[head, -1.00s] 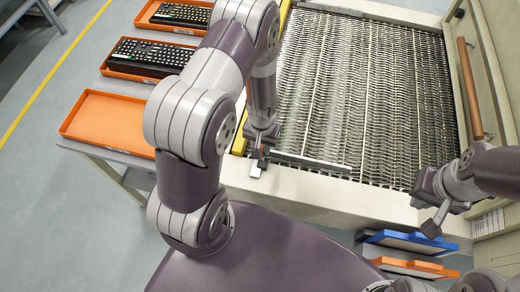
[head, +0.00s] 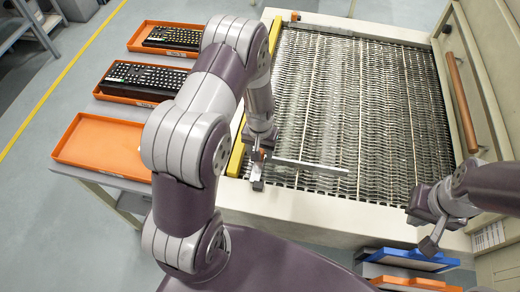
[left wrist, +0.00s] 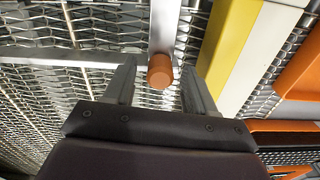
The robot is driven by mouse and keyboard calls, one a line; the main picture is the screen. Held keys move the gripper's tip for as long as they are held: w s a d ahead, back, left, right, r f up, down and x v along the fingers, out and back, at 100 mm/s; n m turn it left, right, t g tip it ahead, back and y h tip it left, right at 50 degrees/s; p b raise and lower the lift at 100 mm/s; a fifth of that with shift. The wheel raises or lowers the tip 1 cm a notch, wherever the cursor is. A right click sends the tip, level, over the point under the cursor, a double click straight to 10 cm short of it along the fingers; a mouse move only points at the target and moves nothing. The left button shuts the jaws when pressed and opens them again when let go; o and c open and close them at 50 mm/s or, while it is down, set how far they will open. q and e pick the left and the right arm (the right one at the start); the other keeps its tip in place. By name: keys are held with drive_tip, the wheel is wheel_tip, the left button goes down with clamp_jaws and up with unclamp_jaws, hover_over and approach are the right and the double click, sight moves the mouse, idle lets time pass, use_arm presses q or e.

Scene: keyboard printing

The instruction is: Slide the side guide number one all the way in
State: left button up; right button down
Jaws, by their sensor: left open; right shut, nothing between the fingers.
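I take the side guide to be the silver metal bar (head: 312,167) lying across the front left of the wire-mesh conveyor. In the left wrist view a bar (left wrist: 60,55) runs across the mesh, and an orange knob (left wrist: 160,70) ends another metal rod. My left gripper (head: 257,182) is at the conveyor's front left corner. Its open fingers (left wrist: 160,88) stand on either side of the knob, with gaps visible. Whether they touch it is hard to tell. My right gripper (head: 430,245) is shut and empty at the front right, away from the bar.
A yellow rail (head: 237,150) borders the conveyor mesh (head: 370,100) on the left. Orange trays stand further left, one empty (head: 100,143) and two with keyboards. A brown handle (head: 463,100) is on the machine at right. Blue and orange trays (head: 410,260) lie below the front edge.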

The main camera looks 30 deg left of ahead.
use_arm(q)
wheel_tip(320, 180, up, 12)
drive_tip(key=shift+r+b, duration=0.25)
drive_tip(key=shift+b, duration=0.15)
drive_tip(key=s+d+r+m, duration=0.1)
drive_tip(key=s+d+r, duration=0.1)
drive_tip(key=s, duration=0.3)
drive_tip(key=s+d+r+t, duration=0.1)
drive_tip(key=s+d+r, duration=0.1)
drive_tip(key=s, duration=0.4)
drive_tip(key=shift+r+m, duration=0.4)
drive_tip(key=shift+r, duration=0.45)
